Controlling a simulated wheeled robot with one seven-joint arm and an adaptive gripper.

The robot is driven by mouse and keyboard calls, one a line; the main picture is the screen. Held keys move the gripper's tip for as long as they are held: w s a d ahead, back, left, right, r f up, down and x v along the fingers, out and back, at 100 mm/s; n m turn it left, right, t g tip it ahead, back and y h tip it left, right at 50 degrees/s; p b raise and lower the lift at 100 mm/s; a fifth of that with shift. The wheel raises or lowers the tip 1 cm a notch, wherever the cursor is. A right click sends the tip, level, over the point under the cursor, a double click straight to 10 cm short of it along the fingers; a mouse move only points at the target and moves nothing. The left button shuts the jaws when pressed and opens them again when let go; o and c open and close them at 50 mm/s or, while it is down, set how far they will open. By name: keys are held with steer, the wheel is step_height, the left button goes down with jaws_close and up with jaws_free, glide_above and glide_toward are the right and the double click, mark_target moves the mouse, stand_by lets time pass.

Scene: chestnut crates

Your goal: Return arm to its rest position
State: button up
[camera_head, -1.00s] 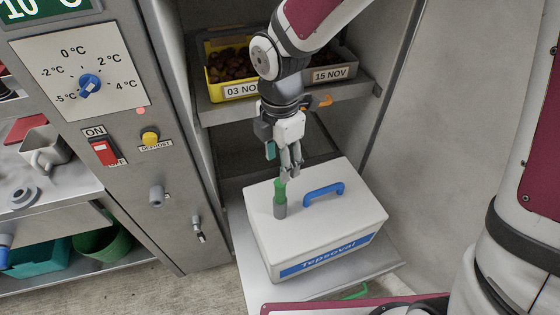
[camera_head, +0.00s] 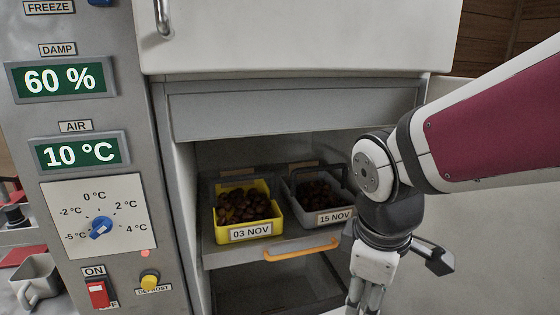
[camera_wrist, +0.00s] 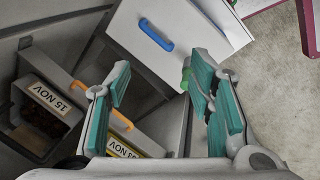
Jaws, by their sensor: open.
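My gripper (camera_wrist: 160,75) is open, its two teal-padded fingers spread apart with nothing between them. In the head view its upper part (camera_head: 366,285) hangs downward at the bottom edge, and the fingertips are cut off. My arm reaches in from the right, in front of the open cabinet. In the wrist view the white box (camera_wrist: 203,22) with a blue handle (camera_wrist: 156,36) lies beyond the fingertips, apart from them. A small green-topped object (camera_wrist: 186,78) shows beside the right finger, partly hidden by it.
A pull-out shelf with an orange handle (camera_head: 288,251) holds a yellow crate (camera_head: 268,229) labelled 03 NOV and a grey crate (camera_head: 304,217) labelled 15 NOV, both with chestnuts. My wrist is close to the shelf's right end. A control panel (camera_head: 62,195) stands at left.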

steer(key=s+d+r+m+t, duration=0.1)
steer(key=s+d+r+m, duration=0.1)
steer(key=s+m, duration=0.3)
steer(key=s+d+r+m+t+y, duration=0.1)
steer(key=s+d+r+m, duration=0.2)
steer(key=s+m, duration=0.2)
steer(key=shift+d+m, duration=0.4)
steer(key=shift+m, duration=0.5)
steer(key=shift+c, duration=0.5)
